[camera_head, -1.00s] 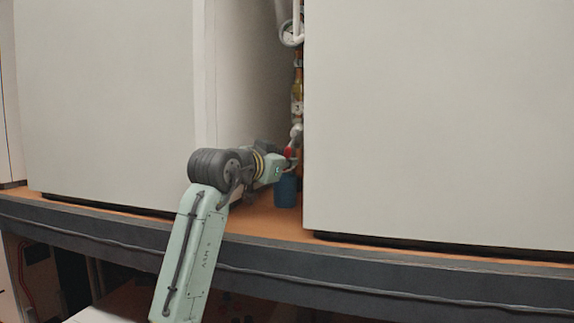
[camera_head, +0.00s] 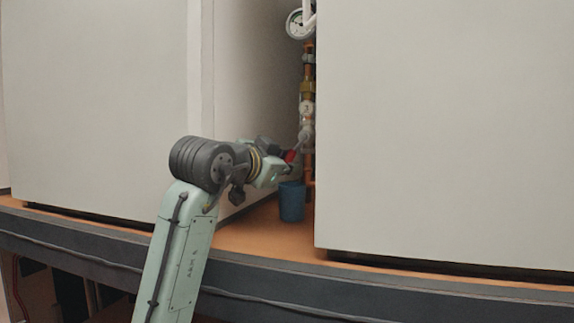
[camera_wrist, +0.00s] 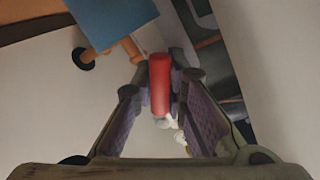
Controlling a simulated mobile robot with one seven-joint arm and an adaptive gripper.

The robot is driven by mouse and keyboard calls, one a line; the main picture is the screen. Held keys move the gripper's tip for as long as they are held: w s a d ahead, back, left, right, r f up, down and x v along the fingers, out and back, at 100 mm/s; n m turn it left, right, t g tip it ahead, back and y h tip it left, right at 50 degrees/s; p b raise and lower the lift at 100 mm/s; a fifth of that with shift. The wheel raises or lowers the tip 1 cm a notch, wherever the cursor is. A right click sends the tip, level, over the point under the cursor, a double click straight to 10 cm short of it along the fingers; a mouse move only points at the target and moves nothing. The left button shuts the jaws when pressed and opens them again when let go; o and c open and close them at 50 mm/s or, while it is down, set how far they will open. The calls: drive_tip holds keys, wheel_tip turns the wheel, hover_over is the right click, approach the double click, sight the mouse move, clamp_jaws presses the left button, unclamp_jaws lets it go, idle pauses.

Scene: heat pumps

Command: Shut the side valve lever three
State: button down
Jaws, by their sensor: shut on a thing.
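The red valve lever (camera_wrist: 159,85) stands between the two fingers of my gripper (camera_wrist: 160,90) in the wrist view, and the fingers are closed around it. In the head view the red lever (camera_head: 290,156) shows as a small patch at the tip of my gripper (camera_head: 283,165). It is beside the lower part of a copper pipe (camera_head: 308,82) with valve fittings (camera_head: 306,133), in the gap between two large white cabinets. My gripper partly hides the lever, so its exact angle to the pipe is hard to tell.
A blue container (camera_head: 292,202) stands on the orange-brown floor just below my gripper. A round gauge (camera_head: 300,23) sits above. The left cabinet (camera_head: 100,100) and right cabinet (camera_head: 445,130) leave only a narrow gap.

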drive_tip(key=c, duration=1.6)
unclamp_jaws()
drive_tip(key=v, duration=1.2)
drive_tip(key=shift+f, duration=0.1)
drive_tip(key=shift+c, duration=0.5)
